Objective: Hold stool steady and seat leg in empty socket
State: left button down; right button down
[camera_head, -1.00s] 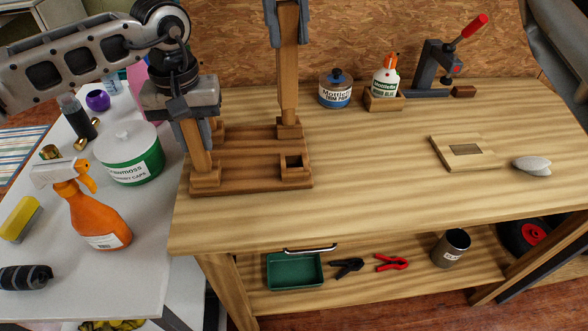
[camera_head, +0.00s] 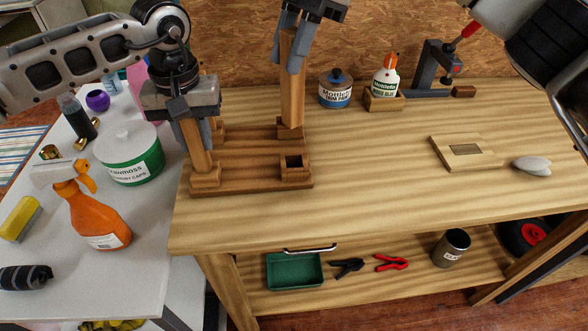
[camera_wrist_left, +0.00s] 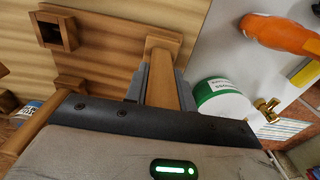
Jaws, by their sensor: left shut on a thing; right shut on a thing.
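The upturned stool's brown wooden seat (camera_head: 238,172) lies on the workbench with socket blocks at its corners. The front right socket (camera_head: 295,164) is empty; it also shows in the left wrist view (camera_wrist_left: 58,32). My left gripper (camera_head: 197,126) is shut on the upright front left leg (camera_head: 199,152), seen close in the left wrist view (camera_wrist_left: 164,72). My right gripper (camera_head: 292,52) is shut on the upper part of another leg (camera_head: 291,92). That leg's lower end meets the back right block; how deep it sits is hidden. The back left corner is partly hidden behind my left gripper.
A paint tin (camera_head: 335,91), glue bottle (camera_head: 385,78) and red-handled press (camera_head: 437,70) stand along the back. A wooden plate (camera_head: 464,165) lies at the right. The bench's middle is clear. A white side table (camera_head: 120,285) with an orange spray bottle (camera_head: 97,216) stands left.

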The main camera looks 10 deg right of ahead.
aim_at(291, 115)
notch_tip(291, 115, down, 2)
jog(key=m+t, duration=0.1)
jog(key=m, duration=0.2)
jog(key=m+t, duration=0.1)
jog(key=m, duration=0.1)
jog(key=shift+s+m, duration=0.15)
jog(key=shift+m, duration=0.25)
notch_tip(291, 115, down, 10)
jog(key=shift+r, duration=0.25)
jog(key=c, duration=1.2)
grip_release()
jog(key=shift+o, duration=0.2)
jog(key=v, duration=1.2)
jog(key=shift+s+d, duration=0.1)
jog(key=shift+d, duration=0.05)
